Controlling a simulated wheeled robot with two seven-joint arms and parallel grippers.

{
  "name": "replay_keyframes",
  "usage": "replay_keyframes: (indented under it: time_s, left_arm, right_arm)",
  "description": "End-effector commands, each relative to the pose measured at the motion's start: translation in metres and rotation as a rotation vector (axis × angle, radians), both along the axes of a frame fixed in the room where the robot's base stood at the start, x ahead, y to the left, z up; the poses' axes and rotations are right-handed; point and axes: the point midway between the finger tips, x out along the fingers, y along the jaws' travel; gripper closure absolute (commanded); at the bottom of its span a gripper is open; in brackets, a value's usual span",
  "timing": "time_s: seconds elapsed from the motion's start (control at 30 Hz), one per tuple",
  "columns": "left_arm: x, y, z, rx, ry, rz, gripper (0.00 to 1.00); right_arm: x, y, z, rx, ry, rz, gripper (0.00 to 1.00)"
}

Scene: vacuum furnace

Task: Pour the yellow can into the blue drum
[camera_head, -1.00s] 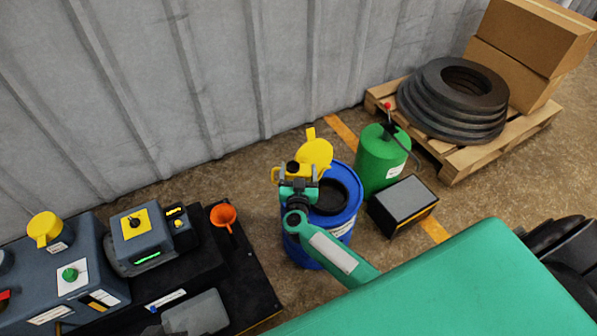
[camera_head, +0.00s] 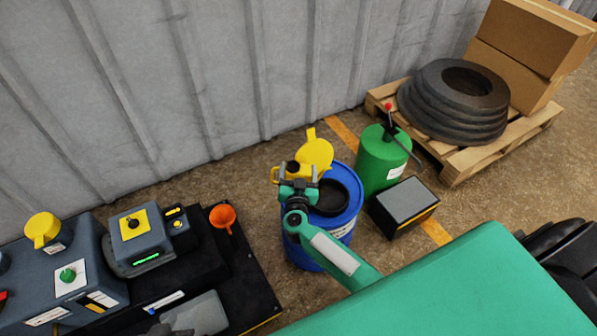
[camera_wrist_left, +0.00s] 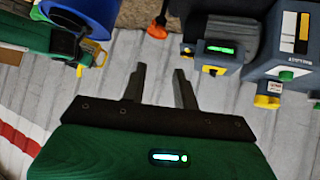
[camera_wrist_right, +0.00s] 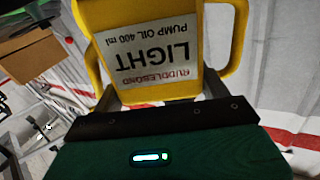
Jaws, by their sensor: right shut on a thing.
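My right gripper (camera_head: 298,187) is shut on the yellow can (camera_head: 291,169), over the left side of the drum's top. In the right wrist view the can's label (camera_wrist_right: 150,60) reads upside down, between the fingers. My left gripper (camera_wrist_left: 160,85) is open and empty in the left wrist view.
A green canister (camera_head: 380,165) and a grey-topped black box (camera_head: 404,203) stand right of the drum. A pallet (camera_head: 455,165) with black rings and cartons is behind, near the corrugated wall.

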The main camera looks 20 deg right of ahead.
Motion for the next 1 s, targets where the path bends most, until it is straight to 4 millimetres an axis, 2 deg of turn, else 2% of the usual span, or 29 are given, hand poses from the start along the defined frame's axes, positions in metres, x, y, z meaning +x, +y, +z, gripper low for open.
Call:
replay_keyframes:
  time_s: [1.0]
  left_arm:
    - [0.007,-0.021,0.0,-0.078,-0.135,-0.014,0.7]
  right_arm:
    - [0.001,0.001,0.003,0.052,-0.027,0.0,0.52]
